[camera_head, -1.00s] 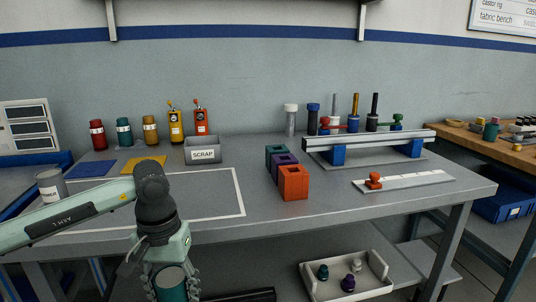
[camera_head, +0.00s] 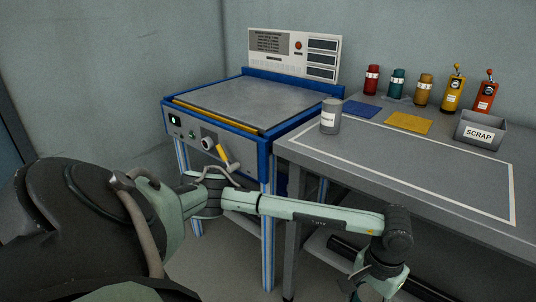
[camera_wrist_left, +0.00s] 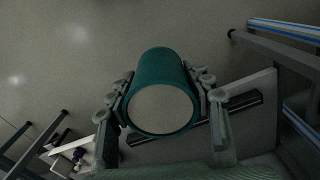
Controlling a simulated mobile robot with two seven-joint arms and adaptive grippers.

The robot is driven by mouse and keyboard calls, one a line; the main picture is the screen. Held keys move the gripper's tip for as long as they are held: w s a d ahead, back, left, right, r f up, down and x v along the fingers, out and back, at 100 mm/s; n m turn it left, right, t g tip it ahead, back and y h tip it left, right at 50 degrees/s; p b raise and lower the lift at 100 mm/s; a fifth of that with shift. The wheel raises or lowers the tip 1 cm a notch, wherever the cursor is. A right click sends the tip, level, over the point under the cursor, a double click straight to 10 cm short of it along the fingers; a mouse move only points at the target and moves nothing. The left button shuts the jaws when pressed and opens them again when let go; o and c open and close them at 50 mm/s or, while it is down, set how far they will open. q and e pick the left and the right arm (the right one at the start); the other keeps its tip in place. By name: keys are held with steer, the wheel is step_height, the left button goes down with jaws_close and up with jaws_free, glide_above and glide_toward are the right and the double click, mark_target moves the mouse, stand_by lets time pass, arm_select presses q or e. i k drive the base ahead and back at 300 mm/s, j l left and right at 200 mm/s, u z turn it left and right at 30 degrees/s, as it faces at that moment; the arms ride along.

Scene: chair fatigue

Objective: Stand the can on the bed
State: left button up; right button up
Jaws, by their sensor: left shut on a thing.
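The can is a teal cylinder (camera_wrist_left: 158,75) with a pale grey round end facing the camera in the left wrist view. My left gripper (camera_wrist_left: 164,118) is shut on it, with fingers on both sides. In the head view the left gripper (camera_head: 378,285) is at the bottom edge, low in front of the grey bench; the can is not clear there. The bed (camera_head: 235,98) is a bare grey plate on a blue-framed machine, left of the bench. My left gripper is to the right of the bed and nearer me. My right gripper is not in view.
A grey labelled can (camera_head: 330,118) stands on the bench corner beside the bed. A control panel (camera_head: 294,52) rises behind the bed. A yellow-handled lever (camera_head: 225,155) is on the machine's front. Several bottles and a scrap bin (camera_head: 481,131) stand on the bench.

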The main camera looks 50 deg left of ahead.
mark_target(236, 102)
steer(key=k+j+z, duration=0.1)
steer(key=j, duration=0.35)
steer(key=k+j, duration=0.1)
steer(key=j, duration=0.4)
steer(key=k+j+z, duration=0.15)
steer(key=j, duration=0.3)
steer(key=k+j+z, duration=0.1)
steer(key=j, duration=0.35)
steer(key=k+j+z, duration=0.1)
steer(key=j, duration=0.35)
steer(key=k+j, duration=0.25)
steer(key=j, duration=0.15)
steer(key=k+j+z, duration=0.15)
steer(key=j, duration=0.3)
steer(key=k+j+z, duration=0.1)
steer(key=j, duration=0.3)
steer(key=k, duration=0.1)
